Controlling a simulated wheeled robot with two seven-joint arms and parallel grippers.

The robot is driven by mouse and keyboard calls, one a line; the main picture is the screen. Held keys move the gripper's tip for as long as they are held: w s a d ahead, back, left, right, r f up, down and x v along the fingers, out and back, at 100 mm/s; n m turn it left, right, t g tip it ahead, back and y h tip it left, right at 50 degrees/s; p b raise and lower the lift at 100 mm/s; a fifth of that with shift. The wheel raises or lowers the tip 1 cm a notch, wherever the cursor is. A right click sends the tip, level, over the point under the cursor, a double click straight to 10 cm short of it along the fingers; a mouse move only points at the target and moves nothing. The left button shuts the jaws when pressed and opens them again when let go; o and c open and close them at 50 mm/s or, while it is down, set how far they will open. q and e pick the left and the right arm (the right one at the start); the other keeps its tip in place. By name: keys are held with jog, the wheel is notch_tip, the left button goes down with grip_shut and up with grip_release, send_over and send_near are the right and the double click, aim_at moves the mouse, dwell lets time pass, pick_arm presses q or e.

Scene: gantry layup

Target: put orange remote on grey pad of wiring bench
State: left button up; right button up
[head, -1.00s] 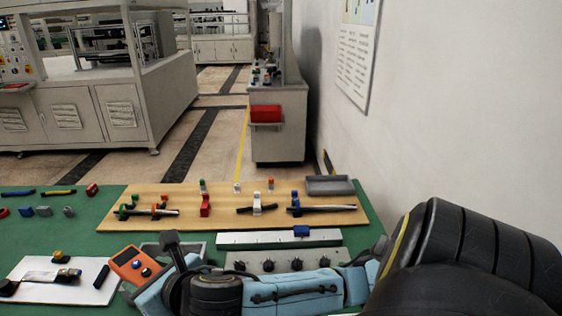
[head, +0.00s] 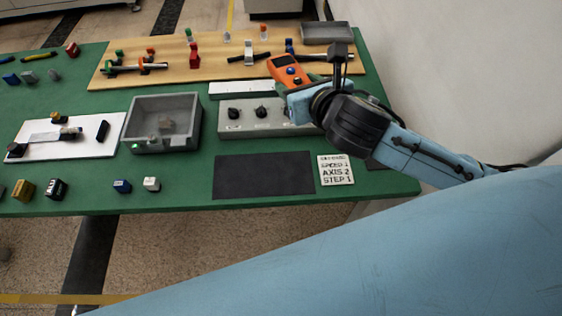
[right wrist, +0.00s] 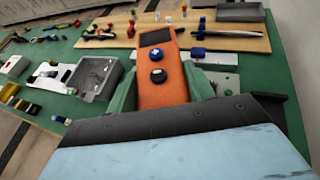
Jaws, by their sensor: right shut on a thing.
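The orange remote (head: 289,69) has a dark screen and two round buttons, one blue and one black. My right gripper (head: 297,84) is shut on it and holds it above the back right of the green wiring bench. In the right wrist view the remote (right wrist: 163,82) stands between the two greenish fingers. A dark grey pad (head: 263,176) lies flat and bare near the bench's front edge, in front of and a little left of the held remote. My left gripper is not in view.
A grey knob panel (head: 240,128) lies behind the pad, partly below my right gripper. A grey open box (head: 193,131) stands left of it. A label card (head: 336,170) lies right of the pad. A wooden board (head: 165,60) with clamps lies at the back.

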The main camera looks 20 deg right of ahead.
jog(key=w+a+n+y, duration=0.3)
jog(key=a+n+y, duration=0.1)
jog(key=a, duration=0.1)
jog(key=n+g+y+p, duration=0.2)
jog(key=n+g+y, duration=0.6)
jog(key=n+g, duration=0.15)
send_over(273, 174)
notch_tip(273, 174, down, 12)
jog(key=shift+n, duration=0.25)
notch_tip(273, 174, down, 10)
jog(key=shift+w+f+b, duration=0.1)
jog(key=shift+f+b, duration=0.05)
jog(key=shift+b, duration=1)
jog(key=shift+f+b, duration=0.35)
jog(key=shift+b, duration=0.05)
jog(key=o, duration=1.1)
jog(key=shift+r, duration=0.1)
